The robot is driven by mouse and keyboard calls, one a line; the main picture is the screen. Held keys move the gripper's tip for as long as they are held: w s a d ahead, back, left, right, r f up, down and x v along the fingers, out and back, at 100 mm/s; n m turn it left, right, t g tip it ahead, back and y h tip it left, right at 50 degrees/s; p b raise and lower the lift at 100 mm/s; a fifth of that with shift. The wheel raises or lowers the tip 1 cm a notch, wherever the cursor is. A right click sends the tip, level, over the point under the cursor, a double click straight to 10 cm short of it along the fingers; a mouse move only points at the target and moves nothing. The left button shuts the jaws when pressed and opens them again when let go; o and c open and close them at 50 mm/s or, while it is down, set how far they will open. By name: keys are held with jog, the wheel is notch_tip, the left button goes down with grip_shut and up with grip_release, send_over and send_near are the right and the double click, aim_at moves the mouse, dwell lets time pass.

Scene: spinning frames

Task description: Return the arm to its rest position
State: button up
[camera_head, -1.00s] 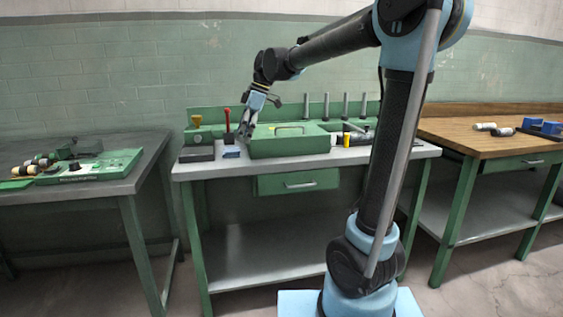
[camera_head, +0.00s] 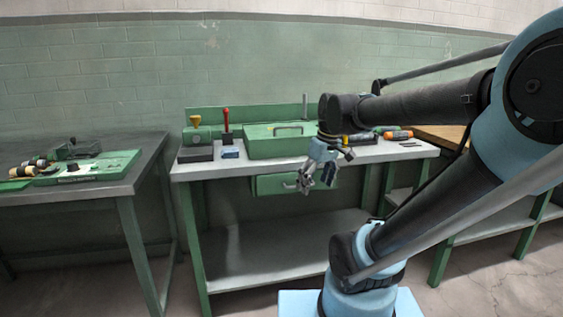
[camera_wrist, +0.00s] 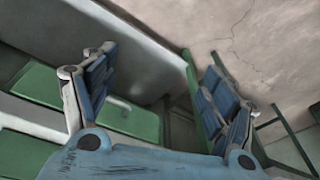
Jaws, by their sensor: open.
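My gripper (camera_head: 316,180) hangs in front of the middle bench, before the right part of its green drawer, with its fingers pointing down. In the wrist view my gripper (camera_wrist: 160,100) shows two blue-padded fingers spread wide apart, with nothing between them. My arm folds back toward the right of the head view, and its large joint fills the right edge. My arm hides part of the right bench and the right end of the middle bench.
The middle bench (camera_head: 240,168) carries a green case (camera_head: 270,147), a red-handled lever (camera_head: 226,125), a yellow-topped part (camera_head: 195,122) and a small blue block (camera_head: 230,152). An orange cylinder (camera_head: 398,135) lies at its right. The left bench (camera_head: 120,185) holds a green board (camera_head: 90,168). Floor lies clear between the benches.

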jog(key=s+d+f+m+h, duration=0.1)
jog(key=s+d+f+m, duration=0.6)
jog(key=f, duration=0.4)
jog(key=s+d, duration=0.1)
jog(key=s, duration=0.1)
jog(key=shift+s+d+f+t+h, duration=0.15)
jog(key=shift+s+f+t+h, duration=0.15)
jog(key=shift+s+f+h, duration=0.1)
jog(key=shift+w, duration=0.1)
jog(key=shift+w+f, duration=0.15)
jog(key=shift+w, duration=0.25)
